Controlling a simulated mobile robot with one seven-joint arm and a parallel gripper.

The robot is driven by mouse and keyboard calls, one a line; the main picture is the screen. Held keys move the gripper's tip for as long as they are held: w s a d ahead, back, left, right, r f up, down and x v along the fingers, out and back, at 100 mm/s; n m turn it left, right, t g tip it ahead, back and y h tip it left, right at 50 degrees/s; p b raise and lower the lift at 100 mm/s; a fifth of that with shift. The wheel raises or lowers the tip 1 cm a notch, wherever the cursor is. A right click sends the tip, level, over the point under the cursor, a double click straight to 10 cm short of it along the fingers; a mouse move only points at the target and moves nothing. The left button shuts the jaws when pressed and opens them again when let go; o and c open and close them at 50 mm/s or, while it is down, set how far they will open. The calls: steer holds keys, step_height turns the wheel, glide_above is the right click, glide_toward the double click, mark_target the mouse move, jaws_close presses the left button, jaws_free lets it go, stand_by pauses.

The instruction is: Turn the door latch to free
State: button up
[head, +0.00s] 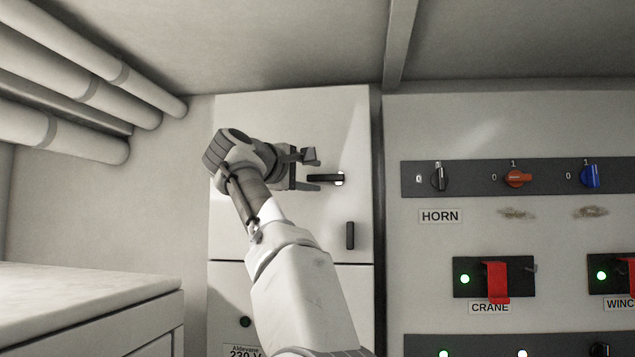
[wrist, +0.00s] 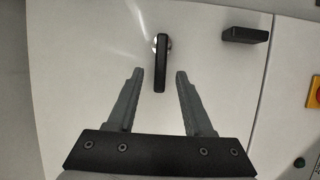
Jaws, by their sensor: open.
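The door latch (head: 325,178) is a small black lever on the white cabinet door (head: 290,115). In the head view it lies about level, with its round silver pivot at its right end. In the wrist view the latch (wrist: 161,68) hangs from the pivot toward my gripper. My gripper (head: 312,172) is open and empty, just left of the latch. In the wrist view, the gripper's (wrist: 158,73) two fingertips lie on either side of the lever, apart from it. I cannot tell how deep the fingers reach toward the door.
A black upright handle (head: 350,235) sits lower right on the same door; it also shows in the wrist view (wrist: 245,35). A switch panel (head: 470,179) is to the right. Pipes (head: 70,95) run at upper left above a pale counter (head: 90,285).

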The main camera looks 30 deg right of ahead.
steer(key=b+v, duration=0.2)
steer(key=v, duration=1.2)
steer(key=shift+s+a+b, duration=0.15)
steer(key=shift+a+b, duration=0.15)
steer(key=shift+b, duration=0.1)
